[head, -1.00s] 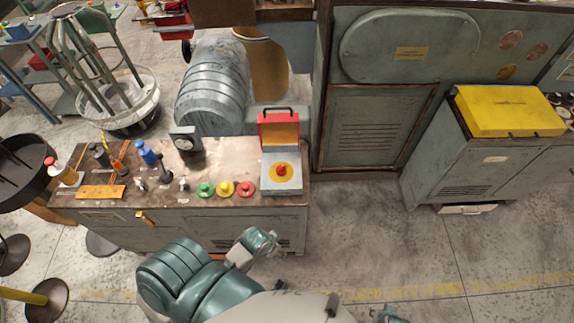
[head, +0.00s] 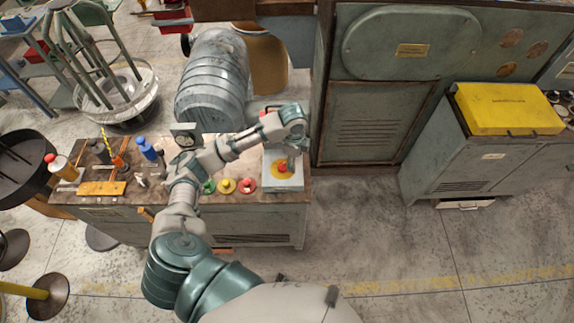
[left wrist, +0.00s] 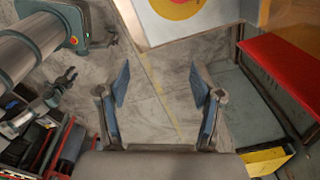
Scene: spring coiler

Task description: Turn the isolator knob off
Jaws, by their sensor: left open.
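The isolator is a light grey box (head: 291,183) at the right end of the workbench, with a red knob (head: 284,168) on a yellow disc (head: 275,172). Its lid stands open behind, mostly hidden by my arm. My left gripper (head: 290,155) points down just above and behind the knob and partly covers the box. In the left wrist view its two blue-padded fingers (left wrist: 160,78) are apart with nothing between them. The disc (left wrist: 170,10) and part of the knob (left wrist: 183,3) show at the top edge, beyond the fingertips. A small claw, probably my right gripper (left wrist: 62,82), shows at left; its opening is unclear.
Green, yellow and red buttons (head: 227,186) line the bench front, left of the isolator. A gauge (head: 186,137), bottles and an orange plate (head: 101,188) stand farther left. A tall grey cabinet (head: 376,125) rises at right behind the bench.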

